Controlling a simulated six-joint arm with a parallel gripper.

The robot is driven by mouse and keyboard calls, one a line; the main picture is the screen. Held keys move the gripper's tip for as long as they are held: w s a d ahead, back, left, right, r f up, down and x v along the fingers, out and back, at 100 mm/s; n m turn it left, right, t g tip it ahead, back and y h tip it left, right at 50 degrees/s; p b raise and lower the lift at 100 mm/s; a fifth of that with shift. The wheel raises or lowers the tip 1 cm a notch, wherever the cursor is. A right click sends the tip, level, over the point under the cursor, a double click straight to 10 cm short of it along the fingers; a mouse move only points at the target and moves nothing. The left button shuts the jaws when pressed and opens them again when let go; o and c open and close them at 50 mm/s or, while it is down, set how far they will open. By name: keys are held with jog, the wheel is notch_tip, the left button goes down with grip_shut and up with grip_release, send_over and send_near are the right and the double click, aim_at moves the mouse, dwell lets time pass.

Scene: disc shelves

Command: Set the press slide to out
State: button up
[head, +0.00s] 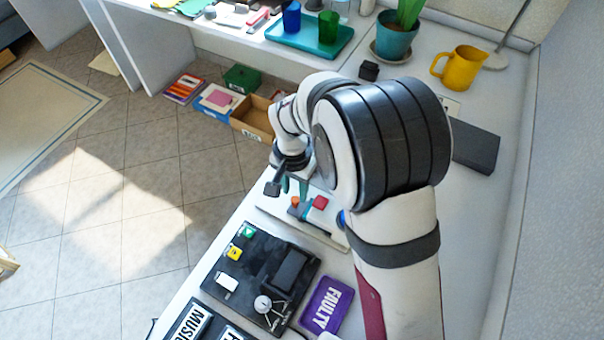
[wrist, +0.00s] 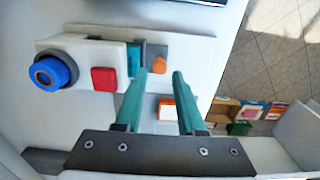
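The press is a long white unit (head: 330,240) on the bench, running below and beside my gripper in the head view. In the wrist view its white body (wrist: 78,50) carries a blue round knob (wrist: 47,74), a red square button (wrist: 104,78), a teal block (wrist: 134,58) and a grey piece (wrist: 155,50) beside a small orange part (wrist: 159,64). I cannot tell which part is the slide or its setting. My gripper (wrist: 159,73) is open, with its teal fingers apart and nothing held. The fingertips reach close to the orange part; contact is unclear.
A black panel (head: 240,262) with small coloured controls and a purple FAULTY tray (head: 328,305) lie nearer on the bench. A dark grey block (head: 477,147), a yellow jug (head: 460,68) and a potted plant (head: 393,42) stand at the right. Boxes are on the floor.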

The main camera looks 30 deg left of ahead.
jog(key=shift+f, duration=1.4)
grip_shut()
dwell(0.4)
